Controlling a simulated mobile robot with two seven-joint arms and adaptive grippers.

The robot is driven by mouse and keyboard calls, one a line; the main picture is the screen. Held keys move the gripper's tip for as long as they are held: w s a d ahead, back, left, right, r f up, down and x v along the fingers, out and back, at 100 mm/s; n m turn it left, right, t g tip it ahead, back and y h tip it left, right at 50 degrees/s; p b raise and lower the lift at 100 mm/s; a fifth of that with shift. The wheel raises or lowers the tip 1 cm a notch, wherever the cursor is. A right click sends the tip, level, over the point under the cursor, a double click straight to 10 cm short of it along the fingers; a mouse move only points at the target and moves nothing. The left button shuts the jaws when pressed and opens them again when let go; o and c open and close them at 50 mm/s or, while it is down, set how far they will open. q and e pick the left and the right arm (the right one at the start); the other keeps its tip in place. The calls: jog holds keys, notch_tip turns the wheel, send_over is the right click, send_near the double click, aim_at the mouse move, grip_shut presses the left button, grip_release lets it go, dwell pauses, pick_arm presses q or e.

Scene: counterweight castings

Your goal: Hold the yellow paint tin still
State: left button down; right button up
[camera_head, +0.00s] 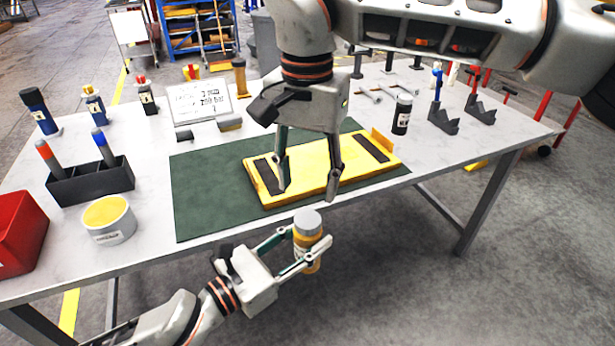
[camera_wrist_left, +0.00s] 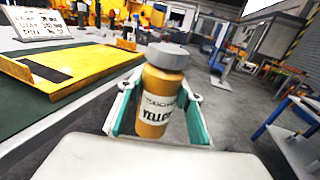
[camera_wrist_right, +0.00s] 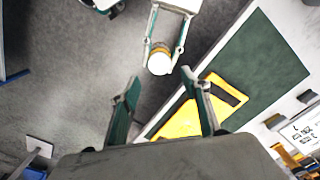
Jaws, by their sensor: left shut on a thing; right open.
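The yellow paint tin (camera_head: 307,247) is a small yellow bottle-shaped tin with a grey lid and a white label reading "YELLOW" in the left wrist view (camera_wrist_left: 157,100). My left gripper (camera_head: 305,250) is shut on it and holds it upright in the air, off the table's front edge. In the right wrist view the tin (camera_wrist_right: 159,62) shows from its lid end between the left fingers. My right gripper (camera_head: 310,190) is open and empty, pointing down over the yellow plate (camera_head: 312,172) on the green mat (camera_head: 200,200).
A black holder (camera_head: 92,182) with markers, a round tin with a yellow top (camera_head: 108,219) and a red bin (camera_head: 20,232) stand at the table's left. A black-labelled bottle (camera_head: 402,114) and dark brackets (camera_head: 443,118) stand at the right. A sign (camera_head: 200,102) stands behind the mat.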

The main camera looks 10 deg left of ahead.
aim_at(308, 218)
jog(key=shift+f, duration=0.1)
jog(key=shift+f, duration=3.9)
jog(key=c, duration=1.2)
jog(key=shift+o, duration=0.2)
